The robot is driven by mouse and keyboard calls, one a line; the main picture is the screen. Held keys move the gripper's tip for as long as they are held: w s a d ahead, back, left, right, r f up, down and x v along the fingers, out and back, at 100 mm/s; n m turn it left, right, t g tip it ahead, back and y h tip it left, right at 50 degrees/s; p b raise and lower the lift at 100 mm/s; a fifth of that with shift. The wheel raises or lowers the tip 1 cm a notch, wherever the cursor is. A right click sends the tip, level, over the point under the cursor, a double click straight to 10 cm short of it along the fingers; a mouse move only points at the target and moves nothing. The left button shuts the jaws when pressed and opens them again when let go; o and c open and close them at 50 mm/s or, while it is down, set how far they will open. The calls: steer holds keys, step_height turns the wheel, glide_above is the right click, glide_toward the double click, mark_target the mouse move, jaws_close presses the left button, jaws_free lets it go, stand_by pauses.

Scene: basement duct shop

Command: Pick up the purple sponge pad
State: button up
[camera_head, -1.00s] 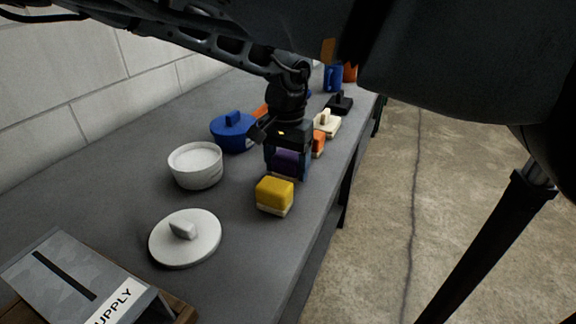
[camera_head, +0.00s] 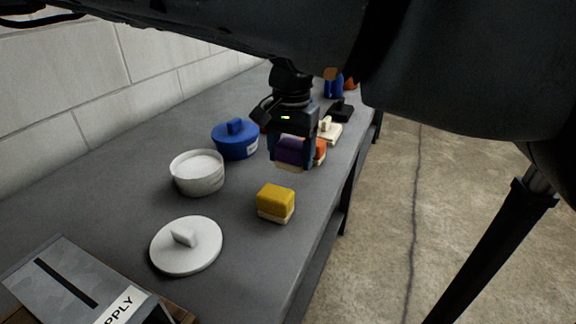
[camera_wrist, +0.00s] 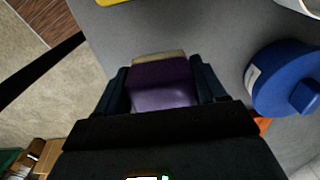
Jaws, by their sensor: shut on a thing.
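The purple sponge pad (camera_head: 290,152) has a purple top and a pale tan bottom layer. My gripper (camera_head: 291,150) is shut on it, one finger on each side. In the head view the pad appears raised a little above the grey bench. In the wrist view the pad (camera_wrist: 162,84) sits between the two dark fingers (camera_wrist: 163,90), its tan layer facing the top of the picture.
A yellow sponge pad (camera_head: 275,202) stands nearer on the bench (camera_head: 120,190). An orange pad (camera_head: 320,150) is just behind my gripper. A blue lidded pot (camera_head: 235,140), a white bowl (camera_head: 197,173) and a white lid (camera_head: 186,245) stand left. A supply box (camera_head: 75,285) is at front left.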

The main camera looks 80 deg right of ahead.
steer(key=s+d+r, duration=0.5)
steer(key=s+r, duration=0.1)
steer(key=s, duration=0.3)
steer(key=shift+s+d+r, duration=0.15)
steer(key=shift+s+d, duration=0.1)
steer(key=shift+d, duration=0.15)
